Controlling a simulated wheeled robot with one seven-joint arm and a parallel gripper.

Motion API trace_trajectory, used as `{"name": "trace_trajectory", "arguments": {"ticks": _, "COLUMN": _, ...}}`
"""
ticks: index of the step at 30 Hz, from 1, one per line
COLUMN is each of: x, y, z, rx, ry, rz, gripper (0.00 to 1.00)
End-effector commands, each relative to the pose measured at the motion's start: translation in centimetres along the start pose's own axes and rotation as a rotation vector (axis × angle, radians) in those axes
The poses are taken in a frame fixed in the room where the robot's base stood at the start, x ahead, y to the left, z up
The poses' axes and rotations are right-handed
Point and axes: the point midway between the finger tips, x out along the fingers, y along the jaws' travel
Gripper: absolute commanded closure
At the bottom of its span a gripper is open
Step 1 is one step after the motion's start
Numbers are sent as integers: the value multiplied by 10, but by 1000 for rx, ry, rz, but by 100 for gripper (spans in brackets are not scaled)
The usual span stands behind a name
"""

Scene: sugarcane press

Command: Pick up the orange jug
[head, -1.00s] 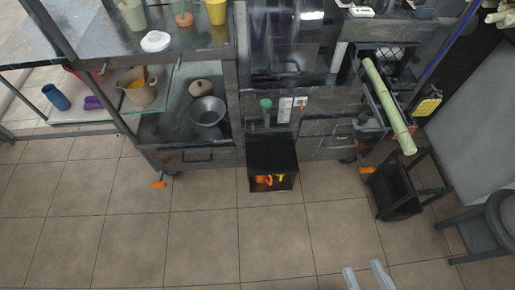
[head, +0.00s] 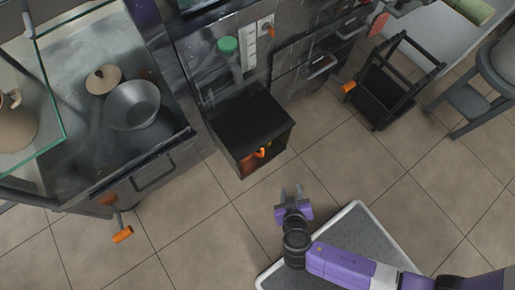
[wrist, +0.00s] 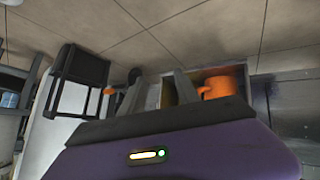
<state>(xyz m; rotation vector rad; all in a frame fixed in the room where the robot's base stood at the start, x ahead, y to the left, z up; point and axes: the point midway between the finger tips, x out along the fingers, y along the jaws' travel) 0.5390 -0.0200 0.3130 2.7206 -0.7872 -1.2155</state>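The orange jug (head: 261,153) sits inside a dark open-fronted box low on the machine, and only part of it shows in the head view. In the wrist view the orange jug (wrist: 217,88) shows to the right of the fingers, in the box opening. My gripper (head: 291,190) is in front of the box, apart from the jug, with its two fingers spread and nothing between them. The spread fingers also show in the wrist view (wrist: 158,86).
The dark box (head: 250,120) has a top and side walls around the jug. A black stand (head: 385,85) and a grey chair (head: 485,75) are at the right. A counter with a metal bowl (head: 133,105) is at the left. Floor in front of the box is clear.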

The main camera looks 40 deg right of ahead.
Motion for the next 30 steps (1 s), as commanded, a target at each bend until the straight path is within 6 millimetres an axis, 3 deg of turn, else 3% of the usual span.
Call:
{"name": "trace_trajectory", "arguments": {"ticks": 1, "x": 29, "y": -18, "z": 6, "rx": 24, "ry": 55, "rz": 49, "gripper": 62}}
{"name": "trace_trajectory", "arguments": {"ticks": 6, "x": 64, "y": -51, "z": -22, "rx": 156, "ry": 296, "rz": 198, "gripper": 62}}
{"name": "trace_trajectory", "arguments": {"ticks": 10, "x": 66, "y": -75, "z": -47, "rx": 269, "ry": 489, "rz": 250, "gripper": 62}}
{"name": "trace_trajectory", "arguments": {"ticks": 15, "x": 55, "y": -96, "z": -70, "rx": 379, "ry": 664, "rz": 262, "gripper": 62}}
{"name": "trace_trajectory", "arguments": {"ticks": 20, "x": 53, "y": -99, "z": -80, "rx": 419, "ry": 721, "rz": 263, "gripper": 62}}
{"name": "trace_trajectory", "arguments": {"ticks": 30, "x": 79, "y": -85, "z": -101, "rx": 421, "ry": 722, "rz": 264, "gripper": 62}}
